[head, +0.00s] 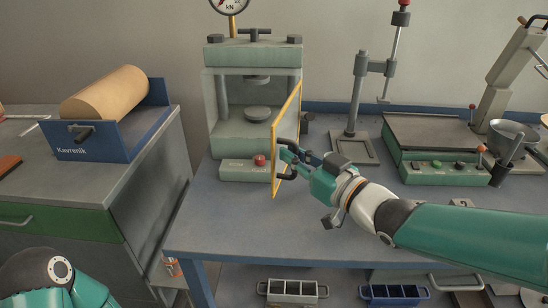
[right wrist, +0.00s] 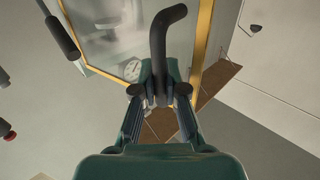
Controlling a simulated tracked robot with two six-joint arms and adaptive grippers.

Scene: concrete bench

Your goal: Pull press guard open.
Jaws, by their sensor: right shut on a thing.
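The press (head: 255,95) stands on the blue bench, with a gauge on top and a red button on its base. Its guard (head: 287,135) is a clear panel in a yellow frame, swung out from the press front at an angle. A black bar handle (head: 285,176) is on the guard. My right gripper (head: 287,156) is shut on the handle, beside the guard. In the right wrist view the fingers (right wrist: 159,92) close around the dark handle (right wrist: 160,40), with the yellow frame (right wrist: 203,45) behind. My left gripper is out of view; only part of my left arm shows at lower left.
A blue holder with a tan roll (head: 105,95) stands on the left cabinet. A green-based machine (head: 440,150) and a stand (head: 357,100) are right of the press. Mould trays (head: 293,291) sit below the bench front. The bench front left of my arm is clear.

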